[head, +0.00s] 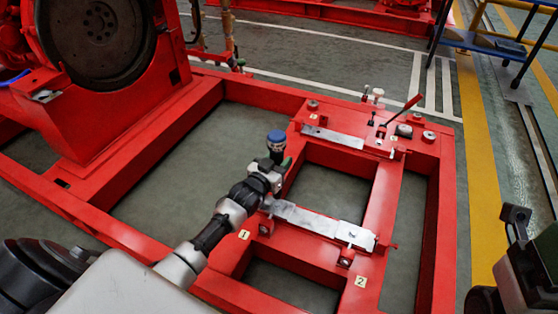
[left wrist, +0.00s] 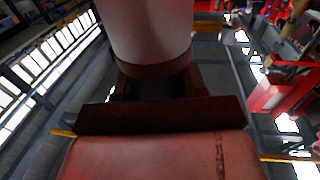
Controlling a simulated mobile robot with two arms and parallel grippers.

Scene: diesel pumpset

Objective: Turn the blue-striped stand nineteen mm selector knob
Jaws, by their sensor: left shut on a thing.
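My left arm reaches in from the lower left of the head view, and my left gripper (head: 273,163) is at the blue-topped stand (head: 276,138) above the red frame. The stand shows a blue band near its top with a dark part below it. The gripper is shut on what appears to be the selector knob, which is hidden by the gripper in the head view. In the left wrist view a large, smooth, reddish-grey rounded body (left wrist: 150,30) fills the top middle, too close to name surely.
The red base frame (head: 375,225) has open bays and metal plates (head: 310,217) marked with number tags. A red-handled lever (head: 403,109) stands at its far right corner. A big red engine with a dark flywheel (head: 97,28) is at upper left. A blue trolley (head: 485,42) stands upper right.

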